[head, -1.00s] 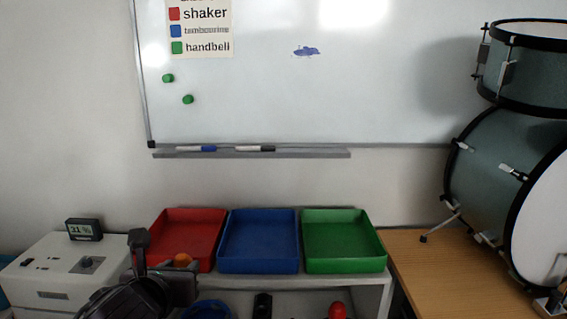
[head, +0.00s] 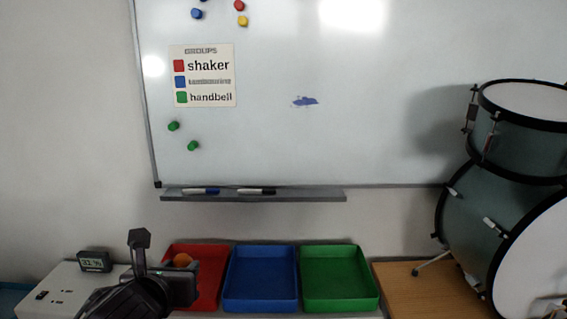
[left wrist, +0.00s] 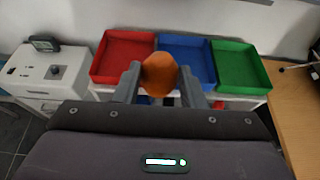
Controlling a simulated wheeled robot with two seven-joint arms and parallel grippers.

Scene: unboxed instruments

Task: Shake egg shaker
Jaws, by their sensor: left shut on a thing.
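The orange egg shaker (left wrist: 159,74) is held between the fingers of my left gripper (left wrist: 157,88) in the left wrist view. In the head view a small orange part of the egg shaker (head: 182,260) shows above my left gripper (head: 184,276), in front of the red tray. The gripper is shut on it and holds it up, with the trays behind it. The gripper hides the egg's lower part in the head view. My right gripper is not seen in either view.
A red tray (head: 207,292), a blue tray (head: 261,306) and a green tray (head: 340,305) stand side by side. A white cabinet (left wrist: 48,80) with a small display (head: 94,261) is at left. A wooden table (head: 422,297) and drums (head: 515,165) are at right. A whiteboard (head: 370,130) hangs behind.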

